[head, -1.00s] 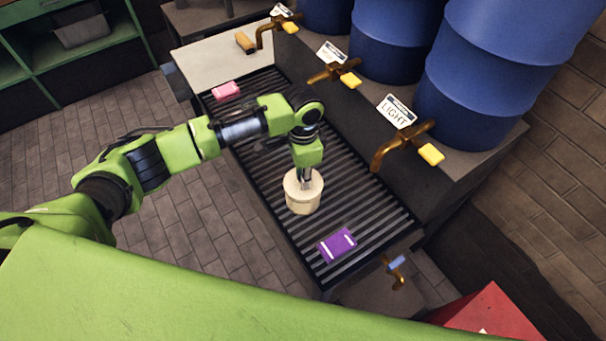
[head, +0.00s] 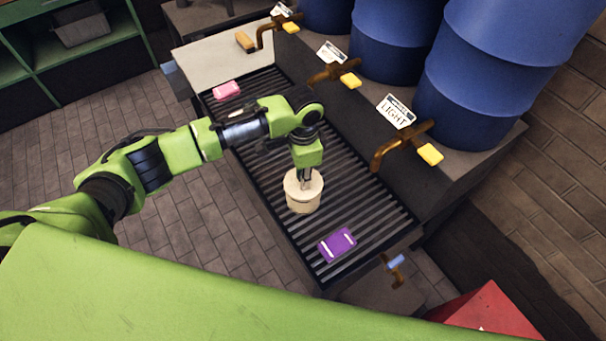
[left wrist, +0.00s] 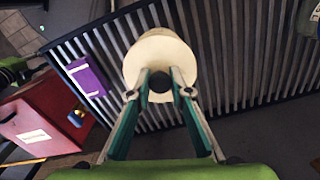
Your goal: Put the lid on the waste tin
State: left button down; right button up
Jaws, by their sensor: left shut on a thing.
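The cream waste tin (head: 303,204) stands upright on the dark slatted grating, and it also shows in the left wrist view (left wrist: 158,34). The pale round lid (head: 292,184) is at the top of the tin, with its dark knob (left wrist: 159,82) facing up in the left wrist view. My left gripper (head: 304,184) points down from above and is shut on the lid's knob. I cannot tell whether the lid is fully seated on the rim. My right gripper is not in view.
A purple packet (head: 338,244) lies on the grating near the tin, and a pink one (head: 227,89) lies at its far end. Brass taps (head: 396,143) reach out from the ledge under blue barrels (head: 474,100). A red box (head: 487,314) is at lower right.

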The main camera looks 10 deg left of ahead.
pick_arm(q)
jog(key=shift+f+p, duration=0.15)
jog(key=shift+p, duration=0.2)
dwell(0.4)
jog(key=c, duration=1.3)
grip_release()
jog(key=shift+r+p, duration=3.55)
jog(key=shift+p, duration=0.35)
jog(key=shift+s+f, duration=0.1)
